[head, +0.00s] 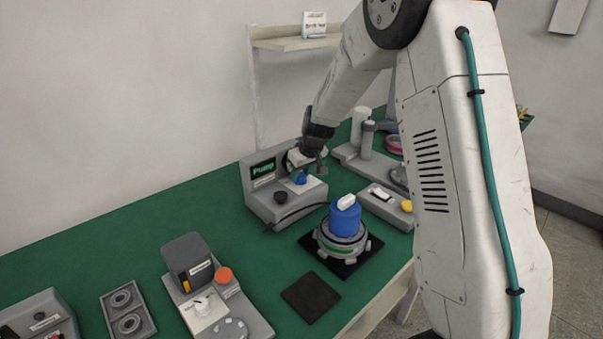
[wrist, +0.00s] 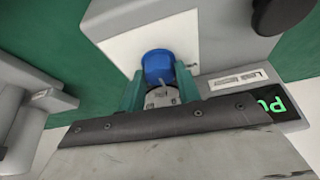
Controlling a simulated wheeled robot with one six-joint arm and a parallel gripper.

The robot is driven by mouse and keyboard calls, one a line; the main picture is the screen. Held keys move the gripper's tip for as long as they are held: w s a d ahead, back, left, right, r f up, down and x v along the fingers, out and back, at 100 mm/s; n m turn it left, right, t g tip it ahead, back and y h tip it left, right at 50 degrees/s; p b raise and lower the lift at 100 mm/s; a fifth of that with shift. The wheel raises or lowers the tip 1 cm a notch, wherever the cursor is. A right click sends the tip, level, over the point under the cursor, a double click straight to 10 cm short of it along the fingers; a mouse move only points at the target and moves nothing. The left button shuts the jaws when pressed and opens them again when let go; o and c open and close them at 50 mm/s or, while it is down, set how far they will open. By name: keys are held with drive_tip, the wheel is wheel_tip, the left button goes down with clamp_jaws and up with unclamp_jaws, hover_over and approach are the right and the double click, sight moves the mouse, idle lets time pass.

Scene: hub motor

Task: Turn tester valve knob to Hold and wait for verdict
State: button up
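The blue valve knob (head: 300,178) sits on the tester's white panel. In the wrist view the knob (wrist: 158,66) is between the two green fingers of my gripper (wrist: 160,84), which lie close against its sides. My gripper also shows in the head view (head: 312,164), over the knob. The knob's pointer and the panel's marks are hidden or unreadable.
A blue-topped round part (head: 345,220) stands on a black mat in front of the tester, with a dark cable near it. A dark square pad (head: 311,297) lies nearer. Bench space left of the tester is clear.

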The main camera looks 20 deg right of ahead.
drive_tip(key=shift+c, duration=0.7)
drive_tip(key=shift+m, duration=0.3)
drive_tip(key=m+h, duration=0.1)
drive_tip(key=m, duration=0.2)
drive_tip(key=shift+a+h, duration=0.1)
drive_tip(key=shift+h, duration=0.2)
drive_tip(key=shift+m+h, duration=0.6)
drive_tip(key=shift+m, duration=1.2)
drive_tip(key=o, duration=1)
drive_tip(key=shift+a, duration=0.1)
